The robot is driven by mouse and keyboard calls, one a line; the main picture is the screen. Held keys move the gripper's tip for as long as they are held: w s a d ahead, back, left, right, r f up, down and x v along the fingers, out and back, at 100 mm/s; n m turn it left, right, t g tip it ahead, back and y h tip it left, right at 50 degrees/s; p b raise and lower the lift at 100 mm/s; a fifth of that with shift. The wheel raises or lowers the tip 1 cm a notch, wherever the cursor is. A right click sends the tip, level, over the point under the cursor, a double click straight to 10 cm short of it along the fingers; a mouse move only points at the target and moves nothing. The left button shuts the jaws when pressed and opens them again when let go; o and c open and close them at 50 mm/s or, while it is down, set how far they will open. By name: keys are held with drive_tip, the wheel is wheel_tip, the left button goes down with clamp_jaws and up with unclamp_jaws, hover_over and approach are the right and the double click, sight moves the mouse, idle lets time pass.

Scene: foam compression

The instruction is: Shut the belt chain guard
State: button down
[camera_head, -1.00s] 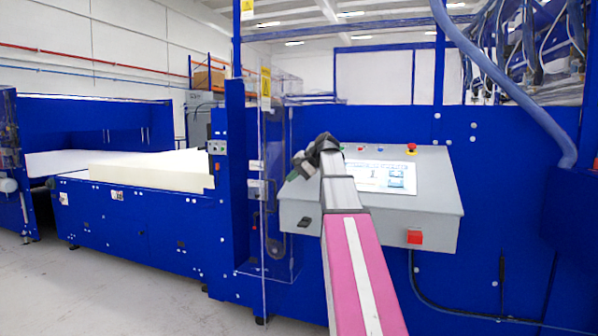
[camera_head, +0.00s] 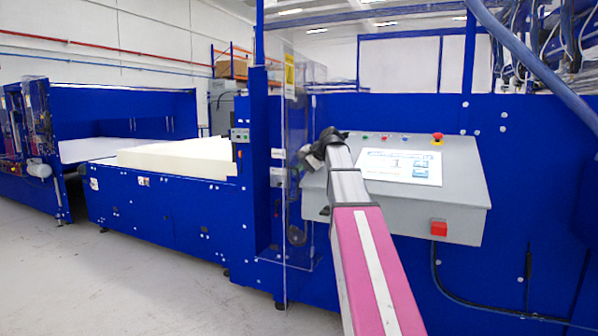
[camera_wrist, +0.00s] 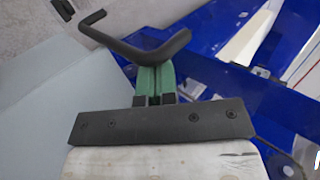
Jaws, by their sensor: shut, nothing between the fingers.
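The belt chain guard (camera_head: 292,115) appears to be the tall clear panel with a yellow label, at the middle of the head view. It seems to stand out at an angle from the blue machine, left of the control box. My gripper (camera_wrist: 154,75) is shut, its green fingers together with nothing between them. In the wrist view a bent black handle (camera_wrist: 125,48) crosses at the fingertips; I cannot tell whether they touch it or whether it belongs to the guard. In the head view my wrist is beside the guard and hides the fingertips.
The grey control box (camera_head: 440,215) with a screen and red buttons is close to the right of my arm. A conveyor (camera_head: 160,215) bearing a cream foam block (camera_head: 180,155) stands at the left. The grey floor (camera_head: 120,275) at front left is clear.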

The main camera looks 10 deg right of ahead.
drive_tip(key=w+a+m+t+h, duration=0.5)
drive_tip(key=w+a+m, duration=0.4)
drive_tip(key=w+a, duration=0.75)
drive_tip(key=w+d+m+g+h, duration=0.1)
drive_tip(key=w+d+m+h, duration=0.1)
drive_tip(key=w, duration=0.9)
drive_tip(key=w+d+m+h, duration=0.3)
drive_tip(key=w+m+h, duration=0.2)
drive_tip(key=w, duration=0.7)
drive_tip(key=shift+w+m+g+h, duration=0.3)
drive_tip(key=shift+m+g, duration=0.1)
drive_tip(key=shift+m, duration=0.4)
drive_tip(key=shift+w+d+r, duration=0.1)
drive_tip(key=shift+w+r, duration=0.05)
